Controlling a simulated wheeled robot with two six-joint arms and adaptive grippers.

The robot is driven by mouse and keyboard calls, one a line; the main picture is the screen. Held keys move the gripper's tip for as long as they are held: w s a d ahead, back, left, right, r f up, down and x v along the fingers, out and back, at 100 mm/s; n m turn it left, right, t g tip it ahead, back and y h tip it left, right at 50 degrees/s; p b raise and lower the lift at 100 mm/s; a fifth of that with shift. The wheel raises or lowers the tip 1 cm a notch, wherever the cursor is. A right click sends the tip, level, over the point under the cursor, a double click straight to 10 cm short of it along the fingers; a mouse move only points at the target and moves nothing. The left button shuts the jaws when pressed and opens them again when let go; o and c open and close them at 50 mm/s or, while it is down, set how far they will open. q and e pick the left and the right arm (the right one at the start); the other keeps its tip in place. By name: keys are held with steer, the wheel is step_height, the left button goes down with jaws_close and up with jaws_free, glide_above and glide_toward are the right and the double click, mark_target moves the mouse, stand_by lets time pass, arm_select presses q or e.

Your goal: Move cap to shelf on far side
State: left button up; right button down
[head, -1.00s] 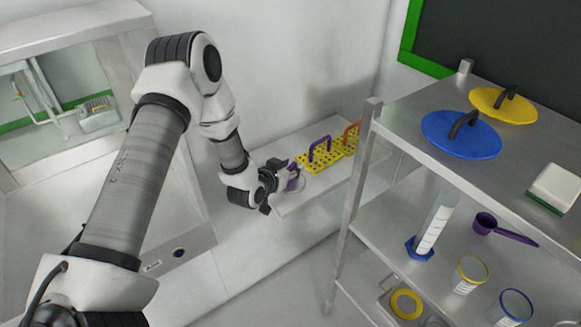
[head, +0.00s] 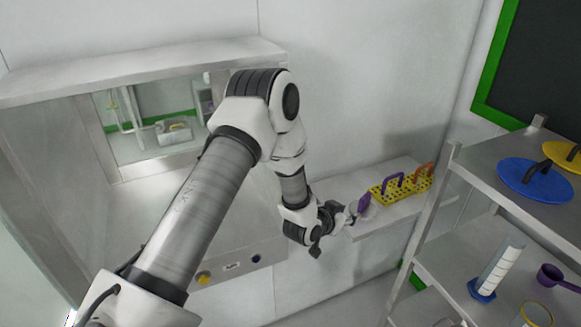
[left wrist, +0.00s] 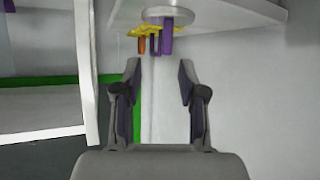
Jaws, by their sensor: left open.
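A pale round cap with a purple handle (head: 364,203) stands at the near left end of the white wall shelf (head: 400,214). My left gripper (head: 334,222) is just left of it, open and empty. In the left wrist view the scene hangs upside down: the cap (left wrist: 168,14) is at the top, beyond and apart from the open fingers (left wrist: 160,85). Nothing lies between the fingers. My right gripper is not in view.
A yellow perforated rack (head: 402,190) with purple and orange handles stands behind the cap on the wall shelf. A metal shelving unit (head: 487,160) at the right holds a blue lid (head: 520,184), a yellow lid (head: 562,152), a measuring cylinder (head: 497,270) and a purple scoop (head: 553,277).

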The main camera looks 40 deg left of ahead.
arm_select(q)
steer(key=s+d+f+g, duration=0.5)
steer(key=s+f, duration=0.6)
steer(key=s, duration=0.1)
steer(key=s+d+f+g, duration=0.1)
steer(key=s+f+g, duration=0.1)
steer(key=s, duration=0.6)
steer(key=s+d+f+g, duration=0.1)
steer(key=s+f+g, duration=0.1)
steer(key=s, duration=0.7)
steer(key=s+d+f+g, duration=0.1)
steer(key=s+g, duration=0.2)
steer(key=s, duration=0.6)
steer(key=shift+d+f+g, duration=0.3)
steer(key=shift+f+g, duration=0.1)
